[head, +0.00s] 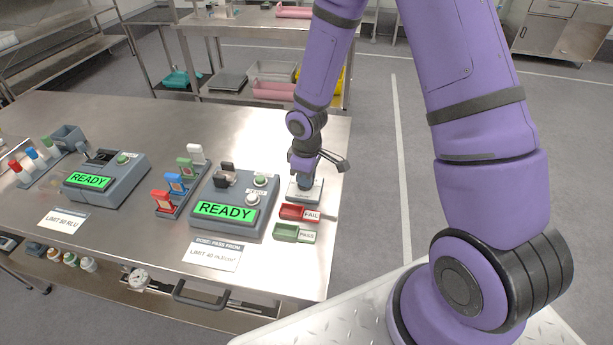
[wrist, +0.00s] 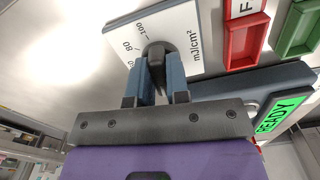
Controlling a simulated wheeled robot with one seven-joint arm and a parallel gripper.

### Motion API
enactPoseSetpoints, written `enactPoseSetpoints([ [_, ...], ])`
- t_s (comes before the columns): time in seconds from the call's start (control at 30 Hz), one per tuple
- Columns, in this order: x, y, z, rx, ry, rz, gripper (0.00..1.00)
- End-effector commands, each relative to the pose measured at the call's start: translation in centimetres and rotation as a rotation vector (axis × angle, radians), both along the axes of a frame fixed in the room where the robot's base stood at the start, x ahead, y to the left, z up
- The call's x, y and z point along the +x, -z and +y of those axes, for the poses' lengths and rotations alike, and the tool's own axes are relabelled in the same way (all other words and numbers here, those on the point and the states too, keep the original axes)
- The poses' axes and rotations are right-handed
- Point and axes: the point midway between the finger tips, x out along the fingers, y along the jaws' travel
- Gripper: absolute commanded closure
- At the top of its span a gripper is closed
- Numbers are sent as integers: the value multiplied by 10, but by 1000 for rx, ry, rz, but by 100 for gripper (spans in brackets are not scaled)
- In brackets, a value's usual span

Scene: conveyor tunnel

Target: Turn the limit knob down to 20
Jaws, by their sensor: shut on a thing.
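The limit knob (wrist: 156,50) is a small dark knob on a white dial plate (wrist: 186,22) marked 100, 80 and mJ/cm². My gripper (wrist: 160,82) has its two blue fingers on either side of the knob and is shut on it. The fingers hide part of the knob and the lower numbers, so I cannot tell its exact setting. In the head view, my gripper (head: 305,182) is over the small dial box (head: 304,195), right of the grey READY device (head: 225,224); it hides the knob there.
A red FAIL tray (head: 291,212) and a green PASS tray (head: 286,232) lie just in front of the dial. A card (head: 213,253) reads LIMIT 40 mJ/cm². A second READY device (head: 100,185) and colored swabs stand left. The table's right edge is close by.

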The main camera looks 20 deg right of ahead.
Motion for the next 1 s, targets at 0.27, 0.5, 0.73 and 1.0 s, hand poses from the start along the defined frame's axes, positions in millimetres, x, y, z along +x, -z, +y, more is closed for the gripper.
enactPoseSetpoints([
  [0.27,1,0,0,0,0,-1,58],
  [0.5,0,-3,0,0,1,-1,58],
  [0.73,1,-30,0,1,2,-6,58],
  [1.0,1,-78,-1,-1,3,-5,58],
])
